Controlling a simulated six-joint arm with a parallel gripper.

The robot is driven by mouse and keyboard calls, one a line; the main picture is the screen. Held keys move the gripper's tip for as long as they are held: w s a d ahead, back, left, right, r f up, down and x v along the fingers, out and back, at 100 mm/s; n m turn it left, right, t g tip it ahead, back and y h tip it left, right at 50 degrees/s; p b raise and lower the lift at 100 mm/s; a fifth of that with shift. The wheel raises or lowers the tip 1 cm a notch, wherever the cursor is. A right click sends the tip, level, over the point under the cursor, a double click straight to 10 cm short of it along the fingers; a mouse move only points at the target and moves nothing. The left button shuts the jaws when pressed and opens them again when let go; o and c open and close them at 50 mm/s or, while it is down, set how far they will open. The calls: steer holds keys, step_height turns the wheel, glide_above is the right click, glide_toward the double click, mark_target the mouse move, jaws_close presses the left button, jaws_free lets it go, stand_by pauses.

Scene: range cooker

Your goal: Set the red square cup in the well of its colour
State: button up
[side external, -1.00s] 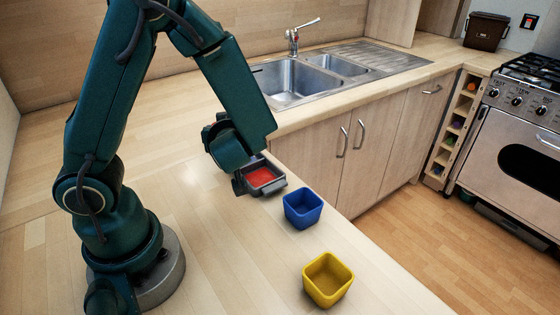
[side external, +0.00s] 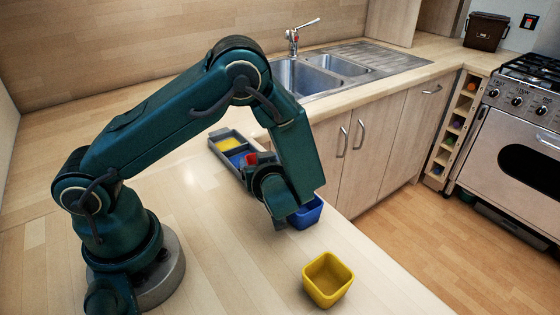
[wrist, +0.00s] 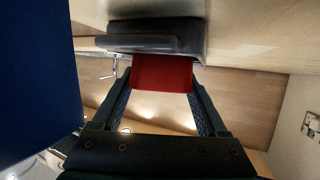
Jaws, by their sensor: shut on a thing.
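My gripper (side external: 261,170) points away from the side camera at the tray's near end. In the wrist view my gripper (wrist: 162,85) is shut on the red square cup (wrist: 162,72), which sits between both fingers. In the side view only a small patch of the red cup (side external: 252,158) shows. The grey tray (side external: 218,148) has a yellow well (side external: 229,144) at its far end and a blue well (side external: 238,158) in the middle. The red well is hidden behind my gripper. The tray's edge (wrist: 150,40) shows beside the cup; I cannot tell whether they touch.
A blue square cup (side external: 306,216) stands close to my wrist, partly hidden by it, and fills the left of the wrist view (wrist: 35,80). A yellow square cup (side external: 327,280) stands nearer the camera. The counter's edge is just right of both cups. A sink lies behind.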

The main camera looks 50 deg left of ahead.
steer(key=shift+f, duration=0.15)
steer(key=o, duration=1.2)
